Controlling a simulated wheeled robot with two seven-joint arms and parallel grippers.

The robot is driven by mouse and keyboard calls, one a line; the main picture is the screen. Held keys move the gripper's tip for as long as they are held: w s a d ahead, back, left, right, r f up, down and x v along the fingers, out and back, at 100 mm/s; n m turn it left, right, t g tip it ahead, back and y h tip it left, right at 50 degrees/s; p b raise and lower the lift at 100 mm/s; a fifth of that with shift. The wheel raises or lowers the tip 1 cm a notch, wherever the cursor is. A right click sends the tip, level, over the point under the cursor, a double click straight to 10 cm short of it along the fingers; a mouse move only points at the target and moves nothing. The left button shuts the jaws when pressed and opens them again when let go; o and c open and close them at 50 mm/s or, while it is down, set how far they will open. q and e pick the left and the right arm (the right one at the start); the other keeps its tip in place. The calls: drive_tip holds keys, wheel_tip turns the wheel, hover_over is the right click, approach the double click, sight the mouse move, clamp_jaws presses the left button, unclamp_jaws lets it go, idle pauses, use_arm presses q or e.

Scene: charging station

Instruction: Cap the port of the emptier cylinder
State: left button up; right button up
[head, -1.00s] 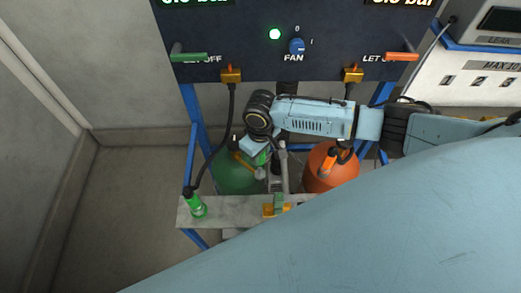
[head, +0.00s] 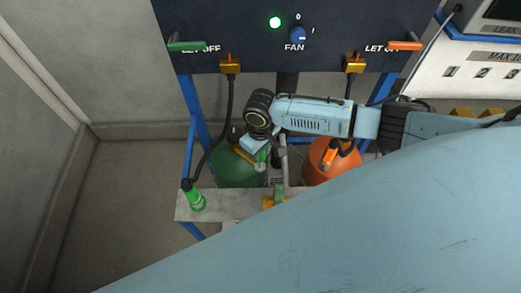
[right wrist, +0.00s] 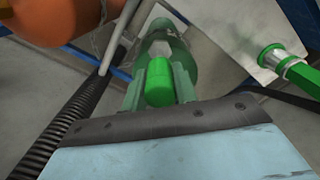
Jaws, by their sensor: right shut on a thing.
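My right gripper (head: 262,156) is beside the dark green cylinder (head: 235,170), near its top. In the right wrist view my right gripper (right wrist: 158,78) is shut on a bright green cap (right wrist: 159,88), which sits between its two greenish fingers. A dark green body with a grey hexagonal fitting (right wrist: 165,50) shows just beyond the cap; I cannot tell whether they touch. The orange cylinder (head: 322,168) stands to the right, and shows at the upper left of the right wrist view (right wrist: 65,20). Pressure readouts are out of view. My left gripper is not in view.
A green hose connector (head: 196,201) stands on the grey shelf (head: 228,209), its black hose running up to the panel (head: 225,35). An orange connector (head: 328,155) is at the orange cylinder. My large light-blue arm link covers the lower right.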

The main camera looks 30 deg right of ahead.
sight(261, 160)
drive_tip(key=shift+p, duration=0.4)
drive_tip(key=shift+p, duration=0.5)
idle(1.0)
drive_tip(key=shift+f+b, duration=1.45)
drive_tip(key=shift+f, duration=1.2)
drive_tip(key=o, duration=1)
drive_tip(key=shift+r, duration=0.15)
wheel_tip(261, 160, up, 13)
drive_tip(key=shift+r+p, duration=0.1)
drive_tip(key=shift+p, duration=0.65)
